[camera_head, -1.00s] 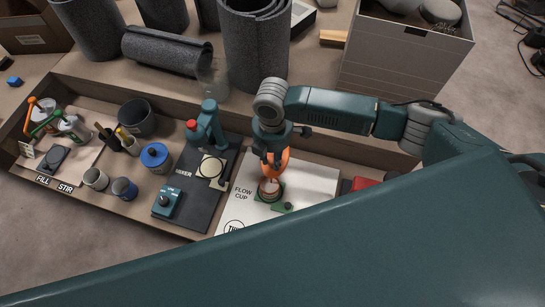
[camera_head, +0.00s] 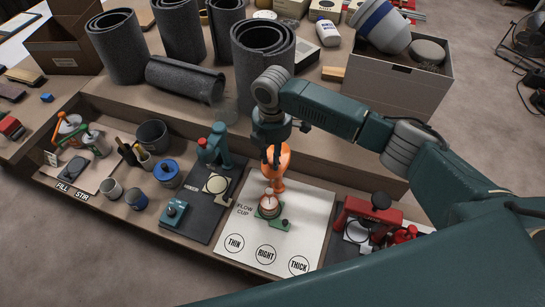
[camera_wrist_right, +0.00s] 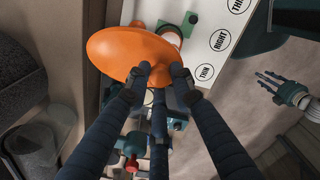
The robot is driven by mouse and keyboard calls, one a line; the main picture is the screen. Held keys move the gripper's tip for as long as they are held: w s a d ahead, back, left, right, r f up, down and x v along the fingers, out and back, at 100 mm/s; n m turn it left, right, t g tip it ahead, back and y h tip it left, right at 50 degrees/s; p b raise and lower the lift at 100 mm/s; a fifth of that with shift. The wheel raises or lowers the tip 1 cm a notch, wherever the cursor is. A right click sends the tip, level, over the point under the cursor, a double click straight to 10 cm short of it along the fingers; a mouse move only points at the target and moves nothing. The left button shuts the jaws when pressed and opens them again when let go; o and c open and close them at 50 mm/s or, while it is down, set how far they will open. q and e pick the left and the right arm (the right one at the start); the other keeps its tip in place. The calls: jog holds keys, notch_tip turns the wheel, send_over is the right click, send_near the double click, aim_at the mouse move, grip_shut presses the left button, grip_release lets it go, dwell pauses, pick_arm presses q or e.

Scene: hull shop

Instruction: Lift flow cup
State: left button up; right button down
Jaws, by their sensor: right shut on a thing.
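My right gripper (camera_head: 271,160) is shut on an orange, rounded thing (camera_head: 279,166) that narrows downward, apparently the flow cup. In the head view it appears just above and behind a small copper-and-white pot (camera_head: 268,202) on a green stand (camera_head: 272,221); whether they touch I cannot tell. In the right wrist view the orange thing (camera_wrist_right: 128,52) lies at the tips of my right gripper's fingers (camera_wrist_right: 158,78) and partly covers the stand. My left gripper (camera_wrist_right: 266,82) shows small at the right there, its fingers apart and empty. It is outside the head view.
The white board (camera_head: 308,211) marked FLOW CUP has circles THIN, RIGHT and THICK, all bare. A teal mixer (camera_head: 216,150) stands left, a red device (camera_head: 370,220) right. Grey rolls (camera_head: 262,55) and a grey box (camera_head: 385,85) stand behind the tray's rear wall.

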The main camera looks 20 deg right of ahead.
jog(key=shift+w+r, duration=0.15)
jog(key=shift+r, duration=0.1)
jog(key=c, duration=1.5)
grip_release()
jog(key=shift+r, duration=0.1)
jog(key=shift+s, duration=0.25)
jog(key=shift+r, duration=0.1)
pick_arm(q)
jog(key=shift+s+a+f, duration=0.1)
jog(key=shift+s, duration=1.15)
pick_arm(e)
notch_tip(320, 180, up, 12)
jog(key=shift+f, duration=0.1)
